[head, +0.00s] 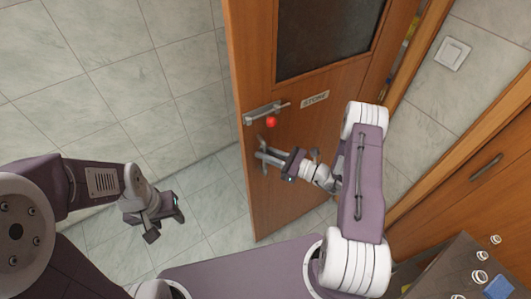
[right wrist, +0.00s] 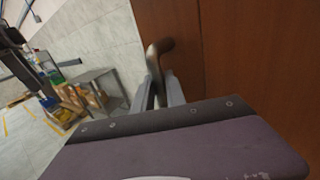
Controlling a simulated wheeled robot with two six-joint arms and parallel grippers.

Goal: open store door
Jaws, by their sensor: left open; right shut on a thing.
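The brown store door (head: 318,88) has a dark window and a sign reading STORE (head: 314,99). It stands swung out at an angle from its frame (head: 421,50); its free edge is on the left. A metal lever (head: 262,113) with a red spot (head: 271,121) sits near that edge. My right gripper (head: 268,156) is below the lever, shut on a grey metal handle, whose bent end (right wrist: 159,52) shows between the fingers in the right wrist view. My left gripper (head: 157,214) is open and empty, left of the door and apart from it.
A light switch (head: 453,53) is on the tiled wall right of the frame. A wooden cabinet (head: 478,180) stands at the right. The right wrist view shows a grey table (right wrist: 98,85) and several boxes (right wrist: 75,100). Tiled floor (head: 215,205) is clear left of the door.

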